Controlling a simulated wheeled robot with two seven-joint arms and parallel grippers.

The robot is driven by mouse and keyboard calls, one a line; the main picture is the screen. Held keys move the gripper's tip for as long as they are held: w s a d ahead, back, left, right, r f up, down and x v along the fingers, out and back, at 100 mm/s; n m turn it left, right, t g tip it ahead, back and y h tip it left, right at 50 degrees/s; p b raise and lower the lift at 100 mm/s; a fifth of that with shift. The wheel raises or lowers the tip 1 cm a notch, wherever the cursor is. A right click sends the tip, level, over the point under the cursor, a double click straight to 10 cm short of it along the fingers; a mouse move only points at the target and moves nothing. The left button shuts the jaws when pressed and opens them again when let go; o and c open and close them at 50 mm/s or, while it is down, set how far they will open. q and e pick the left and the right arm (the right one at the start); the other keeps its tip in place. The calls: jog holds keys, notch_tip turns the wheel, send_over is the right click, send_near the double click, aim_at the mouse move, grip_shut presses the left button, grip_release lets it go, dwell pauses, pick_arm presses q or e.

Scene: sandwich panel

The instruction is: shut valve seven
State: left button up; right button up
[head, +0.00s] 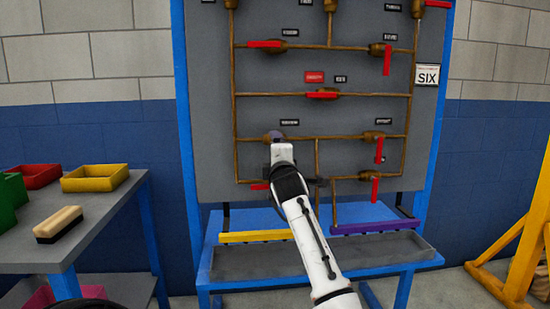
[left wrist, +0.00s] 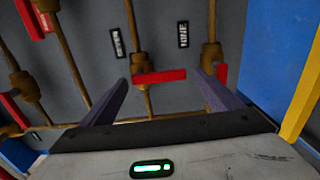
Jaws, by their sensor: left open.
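The valve panel (head: 210,110) stands upright ahead, with red-handled valves on copper pipes. In the left wrist view, a label that appears to read SEVEN (left wrist: 117,43) is beside a brass valve whose red handle (left wrist: 160,76) lies crosswise to its pipe. My left gripper (left wrist: 158,95) is open, with one finger on each side of that handle; contact cannot be told. In the head view the left gripper (head: 277,150) covers most of this valve and hides its handle. My right gripper is not in view.
A valve labelled NINE (left wrist: 183,34) is close by the right finger in the wrist view, its red handle (head: 260,186) horizontal in the head view. Other handles surround it. A side table (head: 100,215) with bins and a brush (head: 58,224) stands left; a yellow frame (head: 525,250) stands right.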

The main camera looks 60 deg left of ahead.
pick_arm(q)
jog(key=shift+d, duration=0.1)
jog(key=v, duration=0.7)
jog(key=shift+d+p, duration=0.15)
jog(key=shift+p, duration=0.15)
jog(key=shift+s, duration=0.1)
